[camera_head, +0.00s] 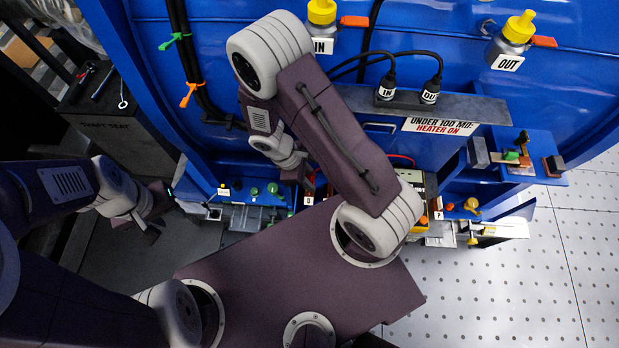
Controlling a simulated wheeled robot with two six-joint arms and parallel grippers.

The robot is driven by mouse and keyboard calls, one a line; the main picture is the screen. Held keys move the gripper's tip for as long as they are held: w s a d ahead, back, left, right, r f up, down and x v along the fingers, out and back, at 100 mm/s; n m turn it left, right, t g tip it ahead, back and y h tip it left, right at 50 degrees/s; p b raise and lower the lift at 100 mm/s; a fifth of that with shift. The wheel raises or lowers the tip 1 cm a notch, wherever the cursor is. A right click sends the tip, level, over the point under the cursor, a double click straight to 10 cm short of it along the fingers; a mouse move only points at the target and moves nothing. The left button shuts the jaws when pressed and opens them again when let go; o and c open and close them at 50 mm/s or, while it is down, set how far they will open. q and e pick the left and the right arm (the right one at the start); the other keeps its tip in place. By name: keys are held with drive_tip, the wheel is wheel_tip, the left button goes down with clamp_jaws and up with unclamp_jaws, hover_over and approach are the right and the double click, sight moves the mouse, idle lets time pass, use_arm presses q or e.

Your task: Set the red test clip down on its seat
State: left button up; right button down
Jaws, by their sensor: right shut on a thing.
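My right gripper (306,182) is at the lower middle of the blue housing, in front of the row of terminals and labels. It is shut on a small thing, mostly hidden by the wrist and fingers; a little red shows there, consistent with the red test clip. The clip's seat cannot be made out clearly. My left gripper (157,212) hangs at the left, apart from the housing's parts, with nothing visible in it. Its finger gap is too small to judge.
The blue housing (460,30) fills the back. Black cables with IN and OUT plugs (387,88) hang above a heater sign (440,126). A ledge with small blocks (540,150) juts out at right. A dark shaft-seat stand (110,135) is at left.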

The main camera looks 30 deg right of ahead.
drive_tip(key=shift+f+b, duration=0.55)
drive_tip(key=shift+f, duration=0.15)
drive_tip(key=c, duration=1.1)
unclamp_jaws()
drive_tip(key=shift+o, duration=0.2)
drive_tip(key=v, duration=0.9)
